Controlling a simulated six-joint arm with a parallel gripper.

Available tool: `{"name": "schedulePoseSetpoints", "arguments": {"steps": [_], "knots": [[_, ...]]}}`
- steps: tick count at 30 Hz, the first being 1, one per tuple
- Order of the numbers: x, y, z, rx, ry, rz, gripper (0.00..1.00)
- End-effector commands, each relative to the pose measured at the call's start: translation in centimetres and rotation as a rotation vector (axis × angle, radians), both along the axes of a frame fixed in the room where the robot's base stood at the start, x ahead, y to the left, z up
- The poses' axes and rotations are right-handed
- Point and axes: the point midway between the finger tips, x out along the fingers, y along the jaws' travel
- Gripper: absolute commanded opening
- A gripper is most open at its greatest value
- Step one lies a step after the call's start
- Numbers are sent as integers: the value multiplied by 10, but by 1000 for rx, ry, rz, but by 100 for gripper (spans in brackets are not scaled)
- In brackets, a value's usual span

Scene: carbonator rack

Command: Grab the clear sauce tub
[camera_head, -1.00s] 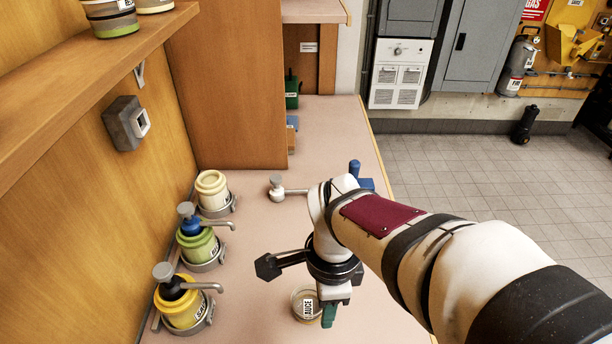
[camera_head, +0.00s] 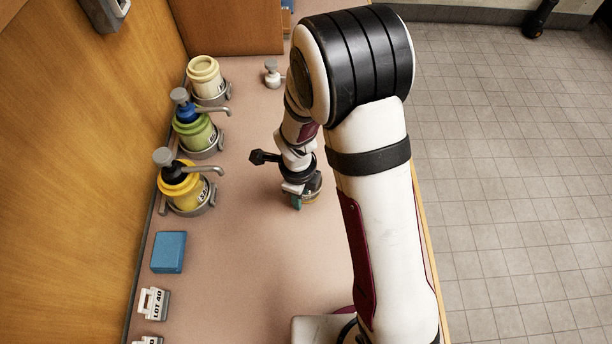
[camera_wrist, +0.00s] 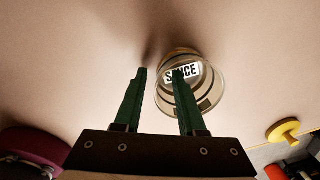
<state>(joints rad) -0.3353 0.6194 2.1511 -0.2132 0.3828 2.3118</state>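The clear sauce tub (camera_wrist: 213,85) is a small see-through round container with a white label reading "SAUCE". It stands on the pinkish counter, and in the head view it shows partly hidden behind my gripper's right side (camera_head: 314,190). The left finger is clear of the tub's left side. In the head view my gripper (camera_head: 296,203) is low over the counter, close beside the tub.
A blue block (camera_head: 169,252) and white "LOT 40" tag (camera_head: 154,304) lie nearer. A grey pump (camera_head: 272,74) stands farther back. The middle counter is bare.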

Motion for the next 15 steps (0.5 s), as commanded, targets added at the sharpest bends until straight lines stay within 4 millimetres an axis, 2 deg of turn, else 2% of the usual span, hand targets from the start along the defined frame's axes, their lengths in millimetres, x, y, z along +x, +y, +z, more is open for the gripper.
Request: {"name": "schedulePoseSetpoints", "arguments": {"steps": [2, 8, 12, 14, 15], "knots": [[0, 0, -6, 0, 0, 0, 40], [1, 0, -6, 1, -1, 0, 38], [1, 0, -5, 1, -1, 0, 13], [1, 0, -5, 1, -1, 0, 2], [1, 0, -5, 1, -1, 0, 0]]}}
